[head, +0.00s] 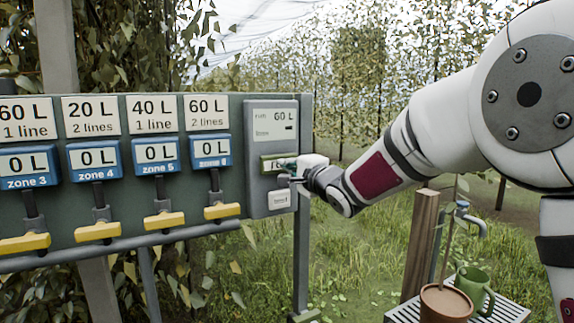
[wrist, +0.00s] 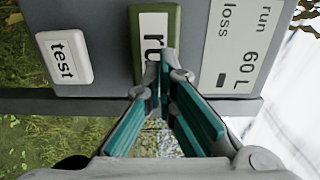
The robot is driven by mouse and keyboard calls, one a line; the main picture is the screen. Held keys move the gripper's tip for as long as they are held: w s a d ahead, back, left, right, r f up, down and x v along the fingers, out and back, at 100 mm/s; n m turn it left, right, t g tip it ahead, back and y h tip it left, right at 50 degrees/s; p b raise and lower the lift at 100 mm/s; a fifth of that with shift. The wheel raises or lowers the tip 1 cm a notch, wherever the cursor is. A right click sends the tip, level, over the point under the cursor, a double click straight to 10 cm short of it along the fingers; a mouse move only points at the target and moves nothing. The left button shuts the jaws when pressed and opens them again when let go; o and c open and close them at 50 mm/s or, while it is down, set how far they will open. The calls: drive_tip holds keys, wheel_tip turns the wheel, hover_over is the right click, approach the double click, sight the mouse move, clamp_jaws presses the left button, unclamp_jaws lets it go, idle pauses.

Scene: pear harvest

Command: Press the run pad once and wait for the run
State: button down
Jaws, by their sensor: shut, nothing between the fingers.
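The green run pad (head: 271,163) with a white label sits on the grey control box (head: 257,201) at the right end of the panel. It also shows in the wrist view (wrist: 143,75), partly covered by my fingers. My gripper (head: 289,167) is shut and empty, its tips at the pad. In the wrist view the tips (wrist: 167,58) overlap the pad's right part; I cannot tell whether they touch it or how far it is pressed. The display (head: 273,123) above reads run 60 L, with a loss line and a dark bar below. The white test button (head: 280,199) is under the pad.
Left of the box, blue counters (head: 212,152) for zones 3 to 6 read 0 L, above yellow-handled valves (head: 222,211). White cards (head: 208,113) show litres and lines. A slatted table (head: 509,310) at lower right bears a brown pot (head: 444,303) and a green can (head: 474,285).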

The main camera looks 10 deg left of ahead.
drive_tip(key=shift+w+a, duration=0.35)
drive_tip(key=shift+w, duration=0.15)
drive_tip(key=shift+w, duration=0.1)
